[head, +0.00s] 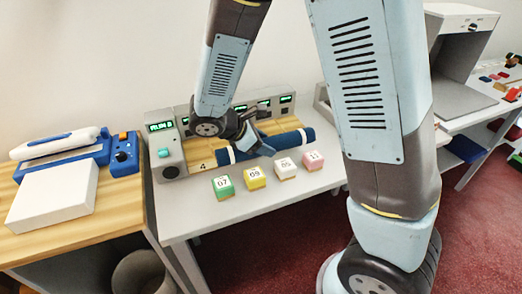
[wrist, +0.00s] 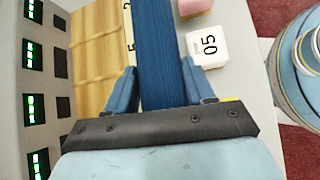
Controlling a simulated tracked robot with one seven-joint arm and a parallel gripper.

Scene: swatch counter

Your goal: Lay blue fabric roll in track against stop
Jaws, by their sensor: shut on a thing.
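The blue fabric roll (head: 287,140) is a long dark blue cylinder with white bands near its ends. In the head view it lies along the front side of the wooden track board (head: 203,150). In the wrist view the roll (wrist: 163,50) runs between the two blue fingers of my gripper (wrist: 158,86), which is shut on it. My gripper (head: 252,143) also shows in the head view, over the roll's middle. The board (wrist: 95,45) has several shallow tracks and printed numbers. I cannot tell whether the roll touches the board, and I cannot make out the stop.
Green (head: 223,186), yellow (head: 254,177), white (head: 285,168) and pink (head: 313,160) numbered blocks stand in a row in front of the roll. A grey panel (head: 166,148) with green displays stands behind and left of the board. A wooden side table (head: 28,252) is at left.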

